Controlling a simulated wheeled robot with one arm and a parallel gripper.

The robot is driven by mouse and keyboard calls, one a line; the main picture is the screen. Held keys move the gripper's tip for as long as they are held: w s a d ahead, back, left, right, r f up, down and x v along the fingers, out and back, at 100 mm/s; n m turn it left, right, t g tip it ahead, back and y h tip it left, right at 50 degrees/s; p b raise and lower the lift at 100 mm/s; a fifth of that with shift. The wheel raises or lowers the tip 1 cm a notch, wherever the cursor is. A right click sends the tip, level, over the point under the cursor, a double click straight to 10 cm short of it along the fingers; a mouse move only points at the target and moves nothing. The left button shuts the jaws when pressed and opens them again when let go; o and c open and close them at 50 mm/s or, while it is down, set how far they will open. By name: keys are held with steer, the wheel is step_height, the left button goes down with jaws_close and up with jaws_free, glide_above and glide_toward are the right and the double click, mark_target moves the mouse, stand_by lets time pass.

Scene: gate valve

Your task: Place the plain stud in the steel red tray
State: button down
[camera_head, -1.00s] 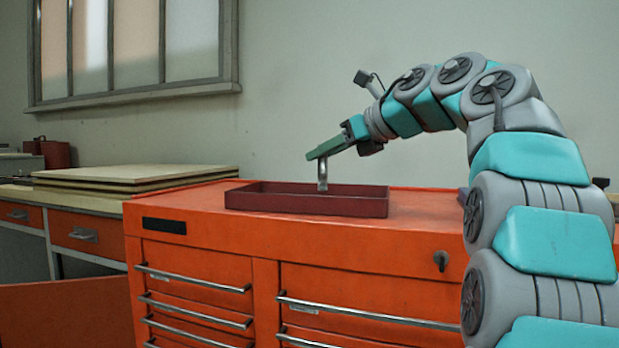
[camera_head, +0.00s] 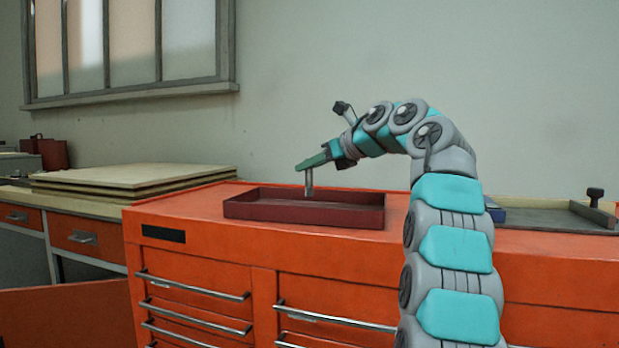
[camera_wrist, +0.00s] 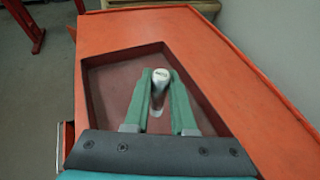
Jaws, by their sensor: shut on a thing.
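The plain stud (camera_head: 309,183) is a short grey metal rod. It hangs upright from my gripper (camera_head: 303,167), whose green fingers are shut on its upper end. In the wrist view the stud's round end (camera_wrist: 160,76) sits between the two green fingertips (camera_wrist: 160,84). The steel red tray (camera_head: 300,213) is a shallow dark red box on top of the orange cabinet. The stud is over the tray's inside, and its lower end is close to the tray's rim height in the head view. I cannot tell whether it touches the floor of the tray (camera_wrist: 115,85).
The orange cabinet top (camera_head: 175,210) is clear around the red tray. A grey tray (camera_head: 550,217) with a dark-knobbed item (camera_head: 595,195) lies at the right, partly behind my arm. Stacked boards (camera_head: 130,178) lie on the bench at the left.

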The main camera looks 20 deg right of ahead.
mark_target(312, 179)
step_height(312, 179, down, 2)
steer(key=shift+s+a+f+b, duration=0.1)
steer(key=shift+a+b, duration=0.05)
steer(key=shift+b, duration=0.2)
steer(key=shift+f, duration=0.55)
steer(key=shift+f, duration=0.2)
steer(key=c, duration=0.8)
jaws_free()
steer(key=shift+o, duration=0.2)
steer(key=shift+r, duration=0.25)
steer(key=shift+s+d, duration=0.2)
steer(key=shift+d, duration=0.15)
steer(key=b+v, duration=0.1)
steer(key=v, duration=1)
steer(key=shift+s+r, duration=0.2)
